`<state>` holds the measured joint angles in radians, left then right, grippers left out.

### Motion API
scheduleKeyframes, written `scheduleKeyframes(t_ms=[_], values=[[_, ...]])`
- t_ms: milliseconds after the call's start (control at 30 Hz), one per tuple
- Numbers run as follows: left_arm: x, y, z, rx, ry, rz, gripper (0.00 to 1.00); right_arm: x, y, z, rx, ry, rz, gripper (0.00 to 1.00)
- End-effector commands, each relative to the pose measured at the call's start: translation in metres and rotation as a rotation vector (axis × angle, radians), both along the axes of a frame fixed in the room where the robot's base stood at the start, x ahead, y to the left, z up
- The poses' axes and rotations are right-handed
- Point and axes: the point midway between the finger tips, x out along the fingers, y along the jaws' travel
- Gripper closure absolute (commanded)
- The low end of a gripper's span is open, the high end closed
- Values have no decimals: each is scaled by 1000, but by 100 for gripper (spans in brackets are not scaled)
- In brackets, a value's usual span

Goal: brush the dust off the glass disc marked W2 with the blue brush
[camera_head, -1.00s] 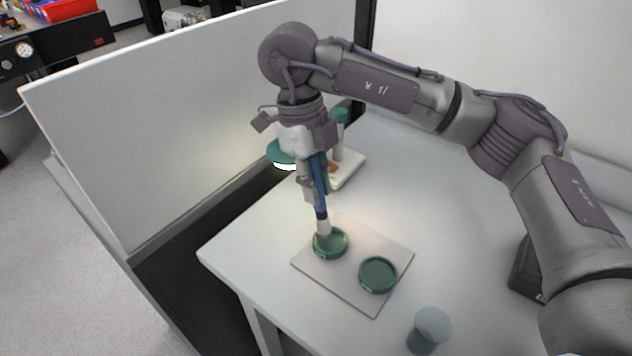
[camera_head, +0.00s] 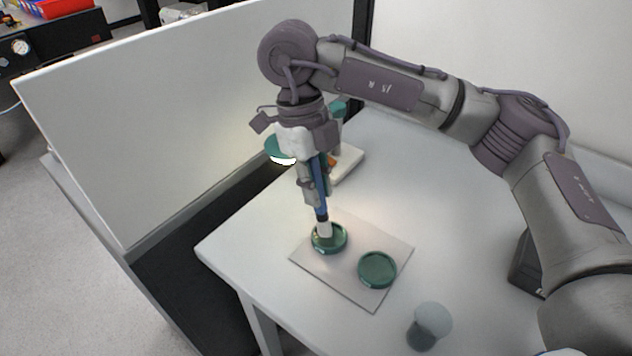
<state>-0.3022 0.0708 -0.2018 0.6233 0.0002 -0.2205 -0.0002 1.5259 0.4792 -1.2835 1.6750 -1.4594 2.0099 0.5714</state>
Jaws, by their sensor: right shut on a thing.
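Two green round holders with glass discs lie on a light square mat (camera_head: 340,275). The far-left disc (camera_head: 336,244) is under the brush, and the near-right disc (camera_head: 377,268) is uncovered. Their marks are too small to read, so I cannot tell which is W2. My right gripper (camera_head: 313,188) is shut on the blue brush (camera_head: 321,203), which points down nearly upright. My left gripper is not in view.
A grey cylindrical cup (camera_head: 428,325) stands at the table's near edge. Behind my right gripper are a lamp with a green shade (camera_head: 281,148) and a white-based instrument (camera_head: 347,163). A white partition (camera_head: 170,120) stands left of the table.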

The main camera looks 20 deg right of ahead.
Motion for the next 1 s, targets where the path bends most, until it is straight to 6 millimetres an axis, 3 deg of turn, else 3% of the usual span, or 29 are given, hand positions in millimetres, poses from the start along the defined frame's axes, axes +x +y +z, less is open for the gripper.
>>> scheduleKeyframes(t_ms=[1000], values=[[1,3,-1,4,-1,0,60,-15,0,2,0,0,1,100]])
